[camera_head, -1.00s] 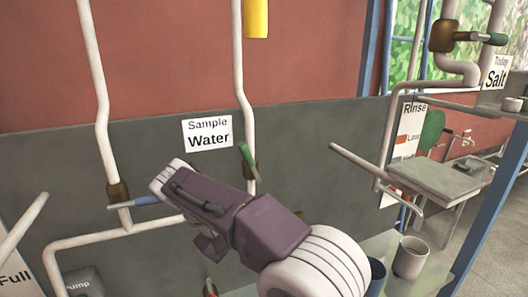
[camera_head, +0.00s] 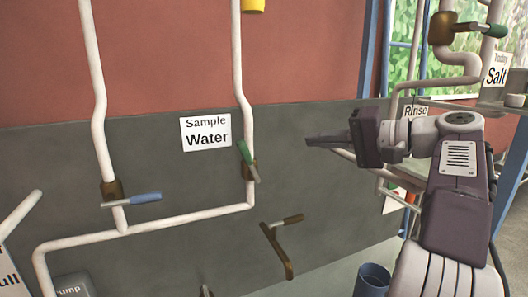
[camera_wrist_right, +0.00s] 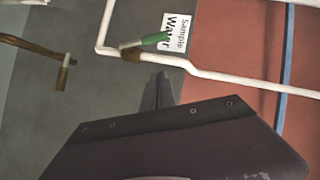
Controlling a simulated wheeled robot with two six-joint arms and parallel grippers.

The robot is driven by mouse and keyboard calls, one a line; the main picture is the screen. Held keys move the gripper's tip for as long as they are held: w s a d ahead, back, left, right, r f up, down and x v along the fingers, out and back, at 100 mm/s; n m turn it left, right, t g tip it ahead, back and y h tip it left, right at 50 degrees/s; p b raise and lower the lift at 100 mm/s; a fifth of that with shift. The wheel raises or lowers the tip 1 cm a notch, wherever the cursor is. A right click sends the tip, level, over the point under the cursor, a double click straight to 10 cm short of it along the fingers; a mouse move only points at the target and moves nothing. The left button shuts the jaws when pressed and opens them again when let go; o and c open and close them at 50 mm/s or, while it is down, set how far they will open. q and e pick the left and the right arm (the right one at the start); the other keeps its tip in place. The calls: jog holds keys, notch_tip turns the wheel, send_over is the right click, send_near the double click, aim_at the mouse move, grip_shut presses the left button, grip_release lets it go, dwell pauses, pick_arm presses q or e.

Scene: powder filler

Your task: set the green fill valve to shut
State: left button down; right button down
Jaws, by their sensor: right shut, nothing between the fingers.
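A green-handled valve (camera_head: 248,163) sits on the vertical white pipe beside the "Sample Water" sign. Its handle runs nearly along the pipe, with a slight tilt. In the right wrist view the green handle (camera_wrist_right: 152,40) lies beyond the fingertips. A second green-handled valve (camera_head: 485,30) is at upper right, above the "Today Salt" sign, with its handle roughly level. Which of them is the fill valve I cannot tell. My right gripper (camera_head: 312,141) is shut and empty, to the right of the first green handle and apart from it. It shows also in the right wrist view (camera_wrist_right: 160,92).
A blue-handled valve (camera_head: 131,199) is on the left pipe. A brown crank (camera_head: 279,245) sticks out below the gripper. The "Sample Water" sign (camera_head: 206,132) is on the wall. A blue cup (camera_head: 372,279) stands at the bottom. The wall between handle and gripper is clear.

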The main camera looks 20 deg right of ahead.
aim_at(245, 152)
jog(key=s+a+f+p+x, duration=0.1)
jog(key=a+x, duration=0.1)
jog(key=x, duration=1.1)
jog(key=shift+s, duration=0.2)
jog(key=shift+a, duration=0.1)
jog(key=shift+w+p, duration=0.15)
jog(key=shift+p, duration=0.15)
